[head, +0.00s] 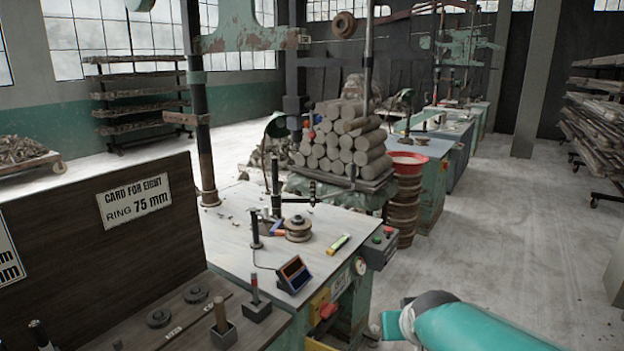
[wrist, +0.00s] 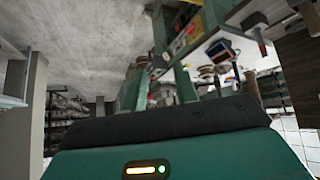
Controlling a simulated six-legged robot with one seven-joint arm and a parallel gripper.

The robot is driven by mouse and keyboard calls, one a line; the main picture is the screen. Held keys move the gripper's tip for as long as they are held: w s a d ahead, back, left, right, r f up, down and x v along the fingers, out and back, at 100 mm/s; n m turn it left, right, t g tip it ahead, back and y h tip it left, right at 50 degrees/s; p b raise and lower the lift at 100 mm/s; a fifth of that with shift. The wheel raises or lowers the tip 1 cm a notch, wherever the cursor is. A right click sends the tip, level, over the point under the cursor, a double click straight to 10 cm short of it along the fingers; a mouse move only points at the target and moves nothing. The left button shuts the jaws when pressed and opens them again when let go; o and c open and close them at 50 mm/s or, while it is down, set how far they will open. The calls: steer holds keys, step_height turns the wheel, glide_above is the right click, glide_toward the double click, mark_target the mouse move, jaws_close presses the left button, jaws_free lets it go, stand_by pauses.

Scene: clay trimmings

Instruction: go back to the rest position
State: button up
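The wrist view appears upside down, with the floor at the top. A teal housing with a dark pad and a small lit indicator fills its lower part and hides what lies behind. No held object is visible.
The bench carries a dark tablet-like device (head: 294,274), a yellow-green marker (head: 339,244) and a round spool (head: 298,228). A dark board (head: 90,240) stands at left. Stacked clay cylinders (head: 340,140) lie behind. Open floor (head: 480,240) lies to the right.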

steer(key=s+a+r+g, duration=0.1)
steer(key=s, duration=0.8)
steer(key=s+a+r+g, duration=0.1)
steer(key=s+r, duration=0.1)
steer(key=s, duration=0.7)
steer(key=shift+r+g, duration=0.3)
stand_by(0.7)
